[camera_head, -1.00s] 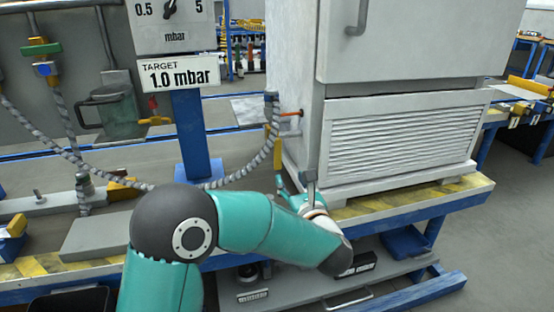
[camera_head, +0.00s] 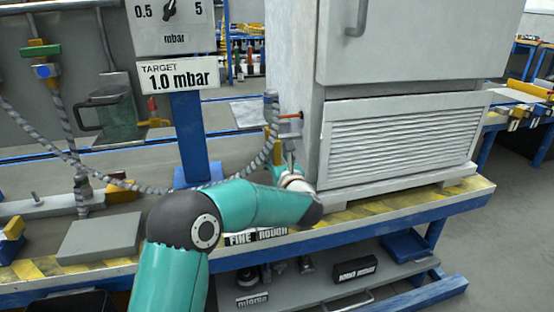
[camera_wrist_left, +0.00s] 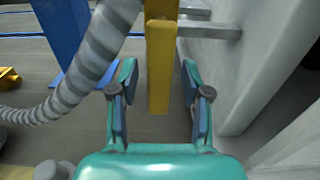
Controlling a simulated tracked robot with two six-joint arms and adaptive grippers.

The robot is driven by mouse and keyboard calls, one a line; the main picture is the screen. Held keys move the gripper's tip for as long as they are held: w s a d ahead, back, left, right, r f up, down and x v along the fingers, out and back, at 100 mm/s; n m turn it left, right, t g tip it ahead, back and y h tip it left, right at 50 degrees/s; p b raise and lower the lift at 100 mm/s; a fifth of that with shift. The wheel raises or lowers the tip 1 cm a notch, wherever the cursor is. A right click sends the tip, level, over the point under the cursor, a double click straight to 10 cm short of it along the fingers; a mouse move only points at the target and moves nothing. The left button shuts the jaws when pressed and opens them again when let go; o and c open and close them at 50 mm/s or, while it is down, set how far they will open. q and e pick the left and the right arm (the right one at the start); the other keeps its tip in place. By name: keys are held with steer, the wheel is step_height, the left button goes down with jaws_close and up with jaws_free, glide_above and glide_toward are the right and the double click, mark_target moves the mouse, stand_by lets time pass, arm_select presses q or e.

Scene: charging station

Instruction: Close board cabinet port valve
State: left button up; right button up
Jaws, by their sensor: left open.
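The cabinet (camera_head: 295,60) is a large pale grey box on the right of the head view. The port valve is at its left side, where a short orange-red stub (camera_head: 288,115) shows. In the left wrist view the valve's yellow handle (camera_wrist_left: 160,65) hangs down from the top between the fingers. My left gripper (camera_wrist_left: 159,85) is open, one finger on each side of the handle, with gaps visible on both sides. In the head view my left gripper (camera_head: 284,170) is beside the cabinet's lower left edge, partly hidden by my wrist. My right gripper is not in view.
A striped grey hose (camera_head: 240,175) runs close to the valve and also shows in the left wrist view (camera_wrist_left: 100,45). A blue post (camera_head: 189,130) carries the target sign (camera_head: 180,76). The cabinet wall (camera_wrist_left: 250,75) is close to the right finger.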

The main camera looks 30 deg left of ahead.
arm_select(q)
jaws_close()
